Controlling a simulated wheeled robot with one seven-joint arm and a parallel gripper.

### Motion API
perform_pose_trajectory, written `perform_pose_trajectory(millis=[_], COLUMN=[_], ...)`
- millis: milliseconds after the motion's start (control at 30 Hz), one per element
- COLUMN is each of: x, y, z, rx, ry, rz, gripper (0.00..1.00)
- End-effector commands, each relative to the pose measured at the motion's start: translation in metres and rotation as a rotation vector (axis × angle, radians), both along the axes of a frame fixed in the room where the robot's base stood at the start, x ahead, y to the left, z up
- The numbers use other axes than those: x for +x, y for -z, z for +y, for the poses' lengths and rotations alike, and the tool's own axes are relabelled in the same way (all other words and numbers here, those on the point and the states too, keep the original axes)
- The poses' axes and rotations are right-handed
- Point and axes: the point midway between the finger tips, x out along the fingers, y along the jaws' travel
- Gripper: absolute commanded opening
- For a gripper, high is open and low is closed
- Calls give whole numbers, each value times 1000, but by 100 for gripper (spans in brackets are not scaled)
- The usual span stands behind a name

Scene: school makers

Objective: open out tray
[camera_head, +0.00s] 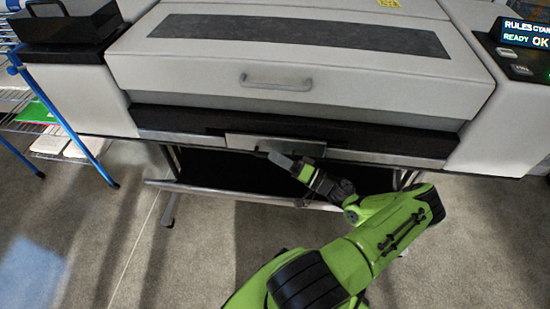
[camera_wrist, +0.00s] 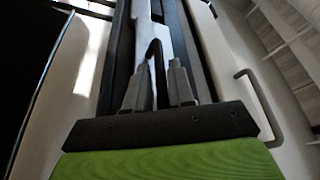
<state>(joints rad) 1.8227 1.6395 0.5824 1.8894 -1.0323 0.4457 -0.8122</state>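The out tray seems to be the pale metal flap (camera_head: 275,146) at the middle of the large printer's front, below the black slot. In the wrist view a pale metal strip (camera_wrist: 178,28) runs away from my gripper, with a dark bent bar (camera_wrist: 152,50) like a handle. My gripper (camera_head: 283,161) is at the flap's lower edge in the head view. In the wrist view its two grey fingers (camera_wrist: 157,80) stand apart with the dark bar between them. I cannot tell whether they touch it.
The white printer's lid has a grey handle (camera_head: 276,82). A metal rail (camera_head: 240,194) and dark cloth hang below the body. A control panel (camera_head: 525,45) is at right, a wire shelf with blue posts (camera_head: 60,115) at left. Grey carpet is clear in front.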

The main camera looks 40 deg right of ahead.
Motion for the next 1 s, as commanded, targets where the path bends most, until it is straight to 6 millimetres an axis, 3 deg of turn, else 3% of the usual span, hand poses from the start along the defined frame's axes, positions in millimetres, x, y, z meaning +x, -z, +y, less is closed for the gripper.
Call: perform_pose_trajectory(millis=[333,367,500,1000], x=[10,10,10,7], y=[-2,-2,-2,-3], z=[4,4,4,8], rx=[0,0,-1,1], ry=[1,1,0,-1], rz=[1,1,1,2], gripper=[23,22,0,0])
